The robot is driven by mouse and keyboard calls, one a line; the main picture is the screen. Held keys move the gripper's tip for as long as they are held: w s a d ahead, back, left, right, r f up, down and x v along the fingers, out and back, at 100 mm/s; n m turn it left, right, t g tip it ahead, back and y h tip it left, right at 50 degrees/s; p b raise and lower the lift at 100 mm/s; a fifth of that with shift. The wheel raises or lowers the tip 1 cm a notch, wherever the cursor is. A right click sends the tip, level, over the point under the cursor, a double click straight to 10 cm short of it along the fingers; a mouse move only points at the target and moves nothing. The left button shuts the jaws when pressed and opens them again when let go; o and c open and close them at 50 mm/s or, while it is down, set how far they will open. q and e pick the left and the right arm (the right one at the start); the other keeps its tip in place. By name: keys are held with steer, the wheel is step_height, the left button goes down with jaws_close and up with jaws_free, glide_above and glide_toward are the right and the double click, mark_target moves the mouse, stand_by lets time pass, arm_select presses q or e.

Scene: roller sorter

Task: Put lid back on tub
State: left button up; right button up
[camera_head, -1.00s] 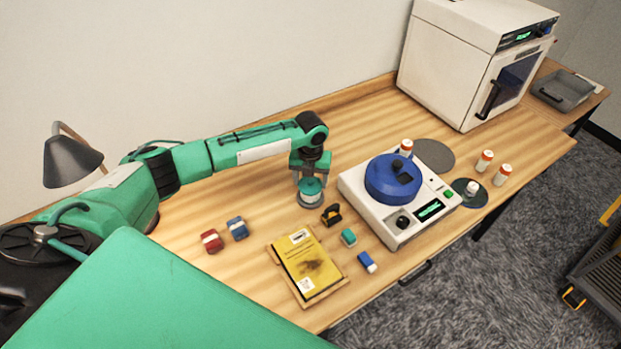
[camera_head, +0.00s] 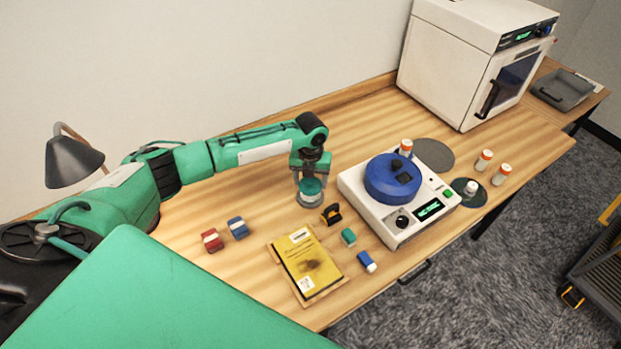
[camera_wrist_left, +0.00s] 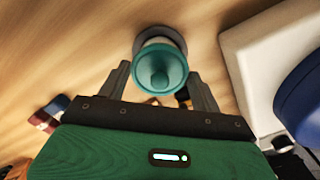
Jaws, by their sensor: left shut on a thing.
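A teal lid (camera_head: 311,187) with a round knob is between the fingers of my left gripper (camera_head: 312,172), which is shut on it. My left gripper (camera_wrist_left: 160,75) points down at the tub there. My right gripper is not in view.
A white device with a blue round top (camera_head: 392,178) stands to the right of the tub. A black-and-yellow item (camera_head: 331,214), a yellow book (camera_head: 308,262), erasers and red and blue blocks (camera_head: 237,228) lie in front. A white oven (camera_head: 465,75) stands at the back right.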

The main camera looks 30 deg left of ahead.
arm_select(q)
steer(key=o, duration=1.2)
steer(key=shift+o, duration=0.2)
steer(key=shift+r, duration=0.1)
steer(key=shift+r+p, duration=3.05)
steer(key=shift+r, duration=0.4)
jaws_close()
